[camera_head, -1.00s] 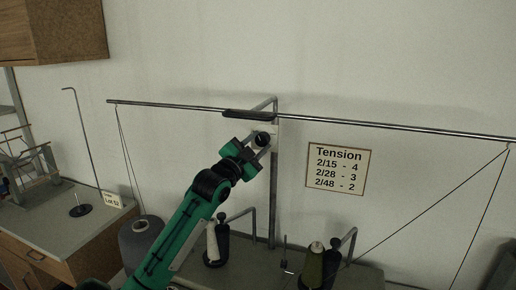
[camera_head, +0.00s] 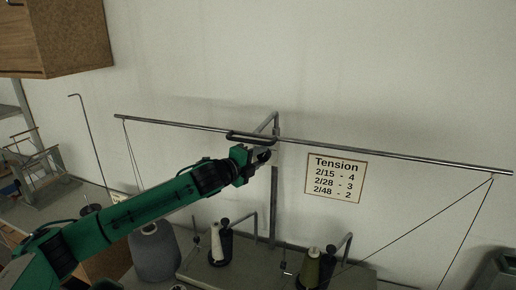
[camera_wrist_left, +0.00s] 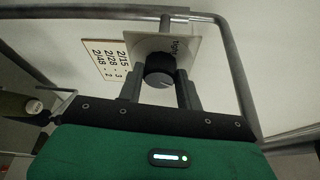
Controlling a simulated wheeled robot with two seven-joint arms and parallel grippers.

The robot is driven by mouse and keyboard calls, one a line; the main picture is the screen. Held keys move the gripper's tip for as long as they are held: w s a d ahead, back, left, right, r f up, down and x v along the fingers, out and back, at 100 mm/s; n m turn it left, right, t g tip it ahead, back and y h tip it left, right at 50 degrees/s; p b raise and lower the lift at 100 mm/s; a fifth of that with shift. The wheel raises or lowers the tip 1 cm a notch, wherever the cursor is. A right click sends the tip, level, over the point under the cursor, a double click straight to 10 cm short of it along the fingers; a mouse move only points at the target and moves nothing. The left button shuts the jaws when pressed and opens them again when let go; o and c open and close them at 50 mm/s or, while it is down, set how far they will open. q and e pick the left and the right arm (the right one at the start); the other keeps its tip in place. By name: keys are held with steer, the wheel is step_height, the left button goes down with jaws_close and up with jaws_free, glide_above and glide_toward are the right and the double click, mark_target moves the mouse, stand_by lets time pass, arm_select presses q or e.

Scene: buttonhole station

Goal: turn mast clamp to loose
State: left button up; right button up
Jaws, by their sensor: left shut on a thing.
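The mast clamp shows in the left wrist view as a round black knob (camera_wrist_left: 160,70) in front of a white plate (camera_wrist_left: 185,42). Turned lettering on the plate seems to read "tight". A short pale mark shows on the knob's face. My left gripper (camera_wrist_left: 159,92) has one finger on each side of the knob and is shut on it. In the head view my left gripper (camera_head: 262,155) is at the upright mast (camera_head: 273,205), just below the long crossbar (camera_head: 390,153), and largely hides the knob. My right gripper is not in view.
A tension sign (camera_head: 335,178) hangs on the wall to the right. Cones of yarn, a grey one (camera_head: 155,255), a white one (camera_head: 216,243) and an olive one (camera_head: 313,268), stand below. Thin threads hang from the crossbar's ends. A wooden cabinet (camera_head: 60,40) is at upper left.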

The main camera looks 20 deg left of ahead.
arm_select(q)
steer(key=shift+r+m+g+y, duration=0.2)
steer(key=shift+m+g+y, duration=0.1)
steer(key=shift+m, duration=0.5)
steer(key=shift+d+m+g+y, duration=0.15)
steer(key=shift+m+g+y, duration=0.4)
steer(key=shift+m, duration=0.95)
steer(key=shift+f+y, duration=0.1)
steer(key=shift+y, duration=0.15)
steer(key=o, duration=1)
